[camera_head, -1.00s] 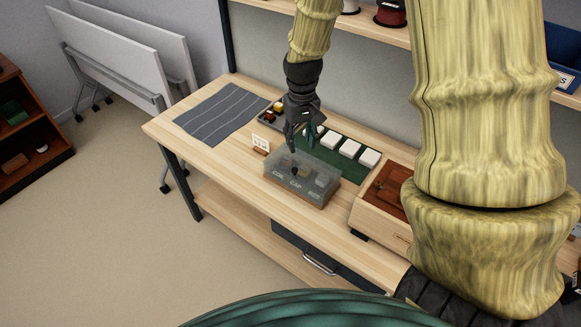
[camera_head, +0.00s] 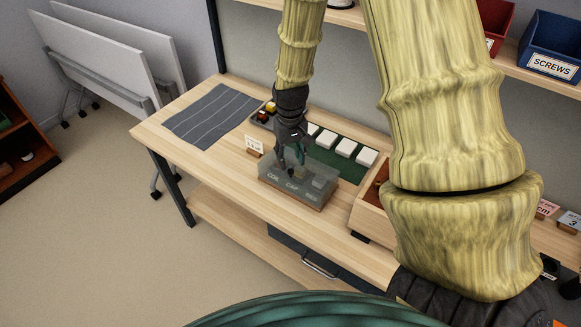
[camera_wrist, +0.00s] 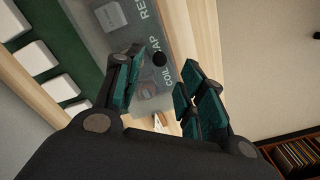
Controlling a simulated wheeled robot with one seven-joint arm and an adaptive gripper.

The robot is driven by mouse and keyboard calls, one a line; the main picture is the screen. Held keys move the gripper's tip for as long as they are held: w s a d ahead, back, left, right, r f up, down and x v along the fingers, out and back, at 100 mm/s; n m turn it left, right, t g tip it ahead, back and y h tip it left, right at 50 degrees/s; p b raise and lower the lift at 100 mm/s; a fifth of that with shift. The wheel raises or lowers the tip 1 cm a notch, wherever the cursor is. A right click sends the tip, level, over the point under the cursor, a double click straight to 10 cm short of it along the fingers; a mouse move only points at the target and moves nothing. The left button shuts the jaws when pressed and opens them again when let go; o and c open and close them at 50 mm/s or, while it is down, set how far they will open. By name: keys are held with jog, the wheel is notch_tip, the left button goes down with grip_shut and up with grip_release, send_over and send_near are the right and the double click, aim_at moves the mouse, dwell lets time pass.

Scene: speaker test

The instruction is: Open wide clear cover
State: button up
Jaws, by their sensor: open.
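The clear cover (camera_head: 322,172) is a wide see-through lid over a wooden box on the workbench, with COIL, CAP and RES lettered on its front. It looks closed. A small dark round knob (camera_wrist: 160,59) shows on it in the wrist view. My gripper (camera_head: 288,165) points down at the cover's left part. In the wrist view my gripper (camera_wrist: 155,88) has its teal-padded fingers apart, with the knob just beyond and between them. I cannot tell whether the fingers touch the cover. Pale parts show dimly under it.
A green mat with white blocks (camera_head: 346,147) lies behind the cover. A small dark tray (camera_head: 262,118) and a striped grey cloth (camera_head: 211,115) are to the left. A small card (camera_head: 254,146) stands close by. A wooden box (camera_head: 372,214) is at right.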

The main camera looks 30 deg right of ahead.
aim_at(291, 170)
jog(key=shift+f+p, duration=0.75)
jog(key=shift+f, duration=2.15)
grip_shut()
